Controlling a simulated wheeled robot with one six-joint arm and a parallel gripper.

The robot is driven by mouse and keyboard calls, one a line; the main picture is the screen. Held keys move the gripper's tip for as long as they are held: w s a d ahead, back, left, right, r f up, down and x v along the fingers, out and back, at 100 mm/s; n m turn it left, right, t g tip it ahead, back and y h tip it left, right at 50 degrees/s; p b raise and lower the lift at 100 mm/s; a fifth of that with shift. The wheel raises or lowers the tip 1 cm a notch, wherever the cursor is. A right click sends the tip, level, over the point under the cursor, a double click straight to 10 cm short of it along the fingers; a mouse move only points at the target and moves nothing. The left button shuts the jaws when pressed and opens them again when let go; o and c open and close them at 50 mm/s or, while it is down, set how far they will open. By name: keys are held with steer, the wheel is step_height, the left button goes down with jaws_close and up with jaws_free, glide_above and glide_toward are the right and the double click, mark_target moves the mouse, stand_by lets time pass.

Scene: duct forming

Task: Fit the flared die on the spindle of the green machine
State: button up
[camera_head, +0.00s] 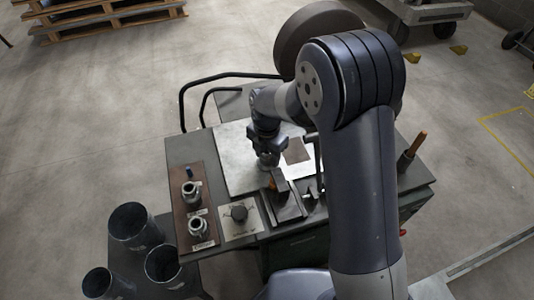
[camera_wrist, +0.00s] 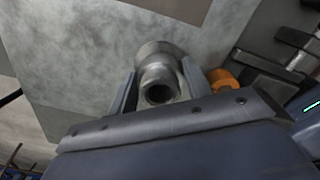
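My gripper (camera_head: 268,152) is above the pale sheet on the bench. In the wrist view its two fingers (camera_wrist: 158,92) are on either side of a grey metal die with a wide flared end and a round bore (camera_wrist: 160,62), and it appears gripped. The die's flared end points away from the wrist camera. A dark green cabinet front (camera_head: 292,250) shows under the bench top. I cannot make out the spindle clearly; my arm covers part of the bench's right side.
Two metal dies (camera_head: 191,194) (camera_head: 198,227) stand on a brown board (camera_head: 203,243) at the bench's left. Open dark tubes (camera_head: 130,224) stand lower left. An orange-brown handle (camera_head: 416,143) rises at right.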

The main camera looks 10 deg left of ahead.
steer(key=o, duration=0.4)
steer(key=shift+c, duration=0.2)
step_height(320, 180, up, 11)
stand_by(0.3)
steer(key=shift+f, duration=0.15)
step_height(320, 180, down, 11)
steer(key=shift+r, duration=0.4)
stand_by(0.5)
